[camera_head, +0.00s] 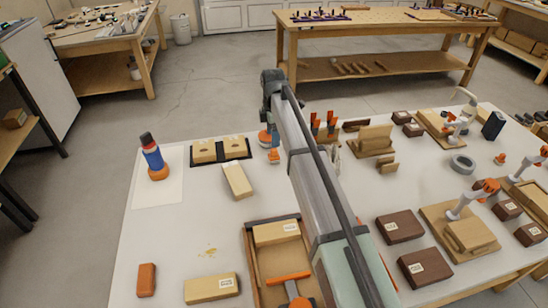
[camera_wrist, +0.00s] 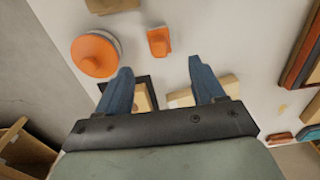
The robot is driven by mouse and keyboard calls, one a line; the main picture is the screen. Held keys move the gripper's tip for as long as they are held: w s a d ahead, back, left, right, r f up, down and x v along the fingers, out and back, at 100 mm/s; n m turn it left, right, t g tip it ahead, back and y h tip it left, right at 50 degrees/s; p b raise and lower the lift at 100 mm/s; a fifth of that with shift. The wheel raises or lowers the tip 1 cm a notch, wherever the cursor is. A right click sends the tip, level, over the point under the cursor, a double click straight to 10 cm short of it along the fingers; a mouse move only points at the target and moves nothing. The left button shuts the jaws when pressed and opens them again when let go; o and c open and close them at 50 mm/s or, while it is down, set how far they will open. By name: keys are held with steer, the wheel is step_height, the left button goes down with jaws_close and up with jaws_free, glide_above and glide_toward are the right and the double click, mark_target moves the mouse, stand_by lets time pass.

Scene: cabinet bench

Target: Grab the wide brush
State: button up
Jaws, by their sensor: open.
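No object is plainly a wide brush. The likeliest match is a tool with a broad orange bar and a stem (camera_head: 289,278), lying in a shallow wooden tray (camera_head: 252,268) at the front centre in the head view; its lower end is cut off by the frame. My gripper (camera_wrist: 160,66) is open and empty, its two blue fingers apart over the white bench top. Below it in the wrist view are a round orange-topped item (camera_wrist: 95,53) and a small orange piece (camera_wrist: 159,41). In the head view my arm hides part of the bench.
A blue bottle (camera_head: 153,157) stands at the left back. A reddish block (camera_head: 146,279) and a labelled block (camera_head: 211,288) lie in front. Dark blocks (camera_head: 400,226) lie at right.

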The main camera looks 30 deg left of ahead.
mark_target(274, 155)
step_height(274, 155, down, 10)
steer(key=shift+w+d, duration=0.1)
stand_by(0.5)
steer(key=shift+c, duration=0.4)
steer(key=c, duration=1)
